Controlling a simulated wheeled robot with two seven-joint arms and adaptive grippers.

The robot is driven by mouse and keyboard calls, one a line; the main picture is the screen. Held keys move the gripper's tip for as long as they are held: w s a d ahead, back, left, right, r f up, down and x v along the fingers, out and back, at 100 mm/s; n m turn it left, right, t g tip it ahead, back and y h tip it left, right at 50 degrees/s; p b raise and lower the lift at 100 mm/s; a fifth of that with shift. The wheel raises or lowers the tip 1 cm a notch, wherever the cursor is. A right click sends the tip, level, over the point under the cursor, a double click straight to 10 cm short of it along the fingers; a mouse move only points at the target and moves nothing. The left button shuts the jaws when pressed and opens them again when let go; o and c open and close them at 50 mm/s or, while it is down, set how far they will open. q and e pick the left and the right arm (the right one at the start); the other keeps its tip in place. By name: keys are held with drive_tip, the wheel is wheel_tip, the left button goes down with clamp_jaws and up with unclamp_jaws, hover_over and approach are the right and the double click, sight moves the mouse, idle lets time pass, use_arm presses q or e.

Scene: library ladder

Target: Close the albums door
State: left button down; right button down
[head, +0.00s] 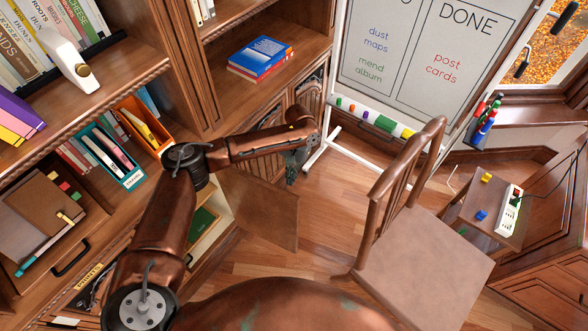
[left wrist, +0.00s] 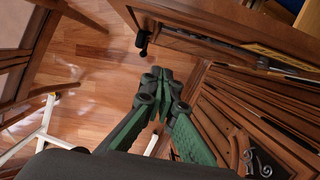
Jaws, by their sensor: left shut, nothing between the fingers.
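The albums door, which I take to be the plain brown wooden panel (head: 262,208), stands open into the room from the low cabinet at the left in the head view. Light interior and a green item (head: 203,222) show behind it. My left gripper (head: 291,170) is beyond the panel's far edge, low near the carved cabinet doors; its fingers are small there. In the left wrist view the left gripper (left wrist: 160,78) is shut and empty above the floor. A wooden panel (left wrist: 200,20) with a dark knob-like handle (left wrist: 143,42) lies just past the fingertips. My right gripper is out of view.
A chair (head: 420,240) stands at the right, with a whiteboard (head: 430,50) on white legs behind it. Carved cabinet doors (head: 311,92) stand behind my left forearm; slatted carving (left wrist: 235,115) is close beside the gripper. Bare floor (head: 325,205) lies between panel and chair.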

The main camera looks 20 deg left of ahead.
sight(286, 191)
use_arm(q)
drive_tip(key=shift+s+a+f, duration=0.1)
drive_tip(key=shift+s+f, duration=0.2)
drive_tip(key=shift+s, duration=0.45)
drive_tip(key=shift+s+a+f, duration=0.1)
drive_tip(key=shift+s+f, duration=0.25)
drive_tip(key=shift+s, duration=0.45)
drive_tip(key=shift+s+a+f, duration=0.1)
drive_tip(key=shift+s+f, duration=0.2)
drive_tip(key=shift+s, duration=0.45)
